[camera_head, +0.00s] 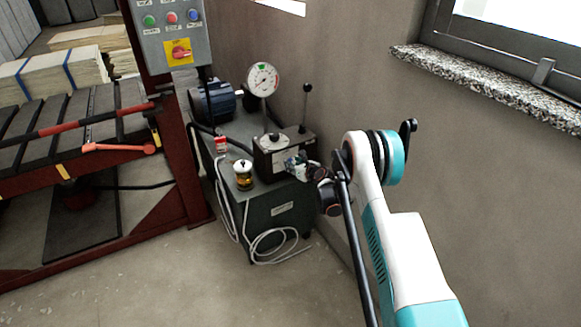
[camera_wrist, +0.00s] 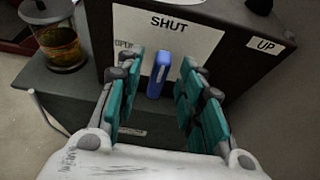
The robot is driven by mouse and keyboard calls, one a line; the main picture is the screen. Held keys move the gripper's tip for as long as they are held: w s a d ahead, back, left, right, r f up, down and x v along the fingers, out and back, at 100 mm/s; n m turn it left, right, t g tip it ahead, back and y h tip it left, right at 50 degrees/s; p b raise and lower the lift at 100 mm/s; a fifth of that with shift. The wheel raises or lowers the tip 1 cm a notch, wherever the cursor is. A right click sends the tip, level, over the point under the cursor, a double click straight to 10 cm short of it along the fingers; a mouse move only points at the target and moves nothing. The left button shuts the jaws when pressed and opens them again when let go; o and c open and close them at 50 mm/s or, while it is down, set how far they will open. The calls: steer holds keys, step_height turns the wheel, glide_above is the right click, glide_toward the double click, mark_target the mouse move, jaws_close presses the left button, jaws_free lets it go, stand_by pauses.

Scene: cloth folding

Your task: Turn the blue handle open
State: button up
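The blue handle (camera_wrist: 159,74) stands upright on the front of a dark box, below the word SHUT on a pale label plate (camera_wrist: 200,38). A smaller OPEN marking is to its left. My gripper (camera_wrist: 157,82) is open, its teal finger pads on the left and right of the handle with gaps showing on both sides. In the head view my gripper (camera_head: 300,166) is at the front of the dark valve box (camera_head: 270,158) on the hydraulic unit. The blue handle is hard to make out there behind my gripper.
A glass jar with amber liquid (camera_head: 244,180) stands left of the box; it also shows in the wrist view (camera_wrist: 60,45). A black-knobbed lever (camera_head: 306,100) and a gauge (camera_head: 263,80) rise behind. A red-framed press with a control panel is left. A wall is right.

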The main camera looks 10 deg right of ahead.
steer(key=shift+b+x, duration=0.35)
steer(key=shift+x, duration=1.25)
jaws_close()
